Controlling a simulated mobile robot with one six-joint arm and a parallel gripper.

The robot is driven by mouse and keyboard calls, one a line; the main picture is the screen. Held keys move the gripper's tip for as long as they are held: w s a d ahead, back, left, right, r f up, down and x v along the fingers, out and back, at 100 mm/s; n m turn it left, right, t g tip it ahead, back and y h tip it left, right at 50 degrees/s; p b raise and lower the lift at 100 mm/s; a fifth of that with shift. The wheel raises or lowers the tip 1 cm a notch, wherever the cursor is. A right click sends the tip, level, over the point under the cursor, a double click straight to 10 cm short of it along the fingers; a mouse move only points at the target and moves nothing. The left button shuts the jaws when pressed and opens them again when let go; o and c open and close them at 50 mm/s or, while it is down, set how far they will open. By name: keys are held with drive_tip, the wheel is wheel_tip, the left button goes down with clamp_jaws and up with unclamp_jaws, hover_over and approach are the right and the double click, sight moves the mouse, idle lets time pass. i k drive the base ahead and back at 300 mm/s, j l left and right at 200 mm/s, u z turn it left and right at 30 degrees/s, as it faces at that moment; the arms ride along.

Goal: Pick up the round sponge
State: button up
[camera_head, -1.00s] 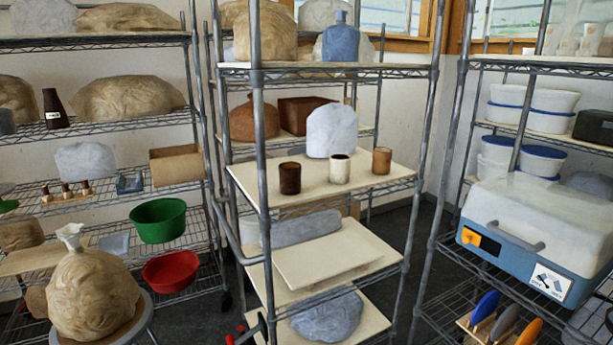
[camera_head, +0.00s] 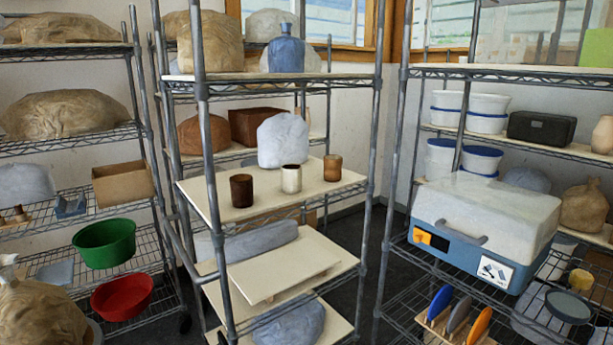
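I cannot make out a round sponge for certain in the head view. My gripper is not in view.
Wire shelving units stand at left, middle and right. The middle one holds several cups, among them a white cup (camera_head: 291,179). A green bowl (camera_head: 105,243) and a red bowl (camera_head: 122,296) sit at left. A blue-and-white machine (camera_head: 484,228) stands above the disc rack.

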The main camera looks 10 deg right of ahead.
sight(581, 278)
drive_tip(key=z, duration=1.9)
